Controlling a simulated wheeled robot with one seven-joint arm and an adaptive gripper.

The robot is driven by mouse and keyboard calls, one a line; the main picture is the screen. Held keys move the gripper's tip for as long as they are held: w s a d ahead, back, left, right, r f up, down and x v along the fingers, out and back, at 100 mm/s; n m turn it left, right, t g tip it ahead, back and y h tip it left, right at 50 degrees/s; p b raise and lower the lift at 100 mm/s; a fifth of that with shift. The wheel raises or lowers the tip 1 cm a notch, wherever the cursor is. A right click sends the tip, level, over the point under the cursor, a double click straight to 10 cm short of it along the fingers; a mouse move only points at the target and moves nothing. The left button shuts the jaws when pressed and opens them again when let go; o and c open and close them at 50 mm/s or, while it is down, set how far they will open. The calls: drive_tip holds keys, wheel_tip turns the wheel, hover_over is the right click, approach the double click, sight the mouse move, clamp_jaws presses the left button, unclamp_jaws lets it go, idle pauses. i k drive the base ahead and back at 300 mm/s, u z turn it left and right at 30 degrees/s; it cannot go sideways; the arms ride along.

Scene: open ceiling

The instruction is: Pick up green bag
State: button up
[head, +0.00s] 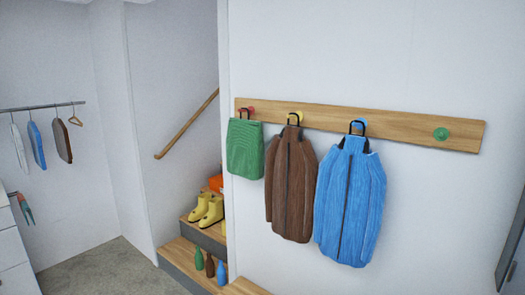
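The green bag (245,150) hangs by a dark handle from the leftmost peg, a red one, on a wooden wall rack (400,130). It hangs upright, flat against the white wall. Its right edge is close beside a brown jacket (292,187). My gripper does not show in the head view.
A blue jacket (350,202) hangs right of the brown one; a bare green peg (441,134) is further right. Yellow boots (207,209) stand on wooden steps below left, with several small bottle-like objects (210,264) lower down. Grey floor (100,272) at lower left looks clear.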

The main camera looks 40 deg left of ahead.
sight(245, 148)
drive_tip(key=i, duration=0.15)
drive_tip(key=u, duration=0.9)
